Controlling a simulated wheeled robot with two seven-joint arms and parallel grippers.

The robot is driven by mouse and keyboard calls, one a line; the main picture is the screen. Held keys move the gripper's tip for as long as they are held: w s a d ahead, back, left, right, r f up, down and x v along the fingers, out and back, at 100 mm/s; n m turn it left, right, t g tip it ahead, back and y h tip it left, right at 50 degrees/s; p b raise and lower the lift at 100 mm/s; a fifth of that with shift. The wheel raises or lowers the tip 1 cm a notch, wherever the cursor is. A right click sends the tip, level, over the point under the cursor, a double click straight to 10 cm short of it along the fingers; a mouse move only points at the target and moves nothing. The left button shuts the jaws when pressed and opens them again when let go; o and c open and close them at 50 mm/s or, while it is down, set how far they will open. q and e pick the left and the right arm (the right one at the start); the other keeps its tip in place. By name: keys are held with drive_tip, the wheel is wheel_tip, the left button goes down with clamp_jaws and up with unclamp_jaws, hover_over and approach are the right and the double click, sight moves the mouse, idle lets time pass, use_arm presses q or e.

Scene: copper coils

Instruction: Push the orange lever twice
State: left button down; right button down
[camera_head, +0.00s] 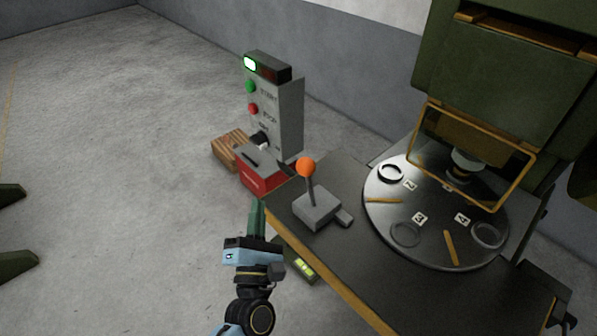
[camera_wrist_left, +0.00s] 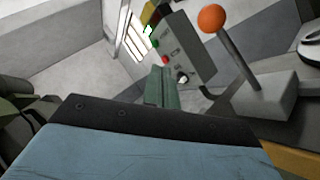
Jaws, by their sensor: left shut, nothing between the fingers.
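The lever (camera_head: 309,182) has an orange ball knob (camera_head: 306,167) on a grey stem. It rises from a grey box base (camera_head: 316,210) near the table's left edge. In the left wrist view the knob (camera_wrist_left: 211,18) is at the upper right, with its stem leaning toward the upper left. My left gripper (camera_head: 257,205) is shut and empty, with green fingers pointing up. It is to the left of the lever base, apart from the lever. In the left wrist view the fingers (camera_wrist_left: 163,80) show left of the lever. My right gripper is not in view.
A dark table (camera_head: 345,262) holds a round numbered dial (camera_head: 436,237) with rings, under a green machine (camera_head: 515,95). A grey control box (camera_head: 290,115) with green and red buttons stands behind a red box (camera_head: 262,170). Open floor lies at left.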

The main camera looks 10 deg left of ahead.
use_arm(q)
drive_tip(key=w+d+r+b, duration=0.1)
drive_tip(key=w+d, duration=0.3)
drive_tip(key=w, duration=0.2)
drive_tip(key=shift+d+r, duration=0.3)
drive_tip(key=shift+d, duration=0.1)
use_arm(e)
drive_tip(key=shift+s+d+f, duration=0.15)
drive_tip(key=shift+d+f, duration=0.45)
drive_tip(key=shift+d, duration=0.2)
use_arm(q)
drive_tip(key=shift+w, duration=0.1)
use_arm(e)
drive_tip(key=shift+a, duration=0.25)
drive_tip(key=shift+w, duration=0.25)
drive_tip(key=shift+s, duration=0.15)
use_arm(q)
drive_tip(key=shift+w+d, duration=0.1)
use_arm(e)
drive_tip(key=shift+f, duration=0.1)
use_arm(q)
drive_tip(key=shift+w+d, duration=0.15)
drive_tip(key=shift+w, duration=0.1)
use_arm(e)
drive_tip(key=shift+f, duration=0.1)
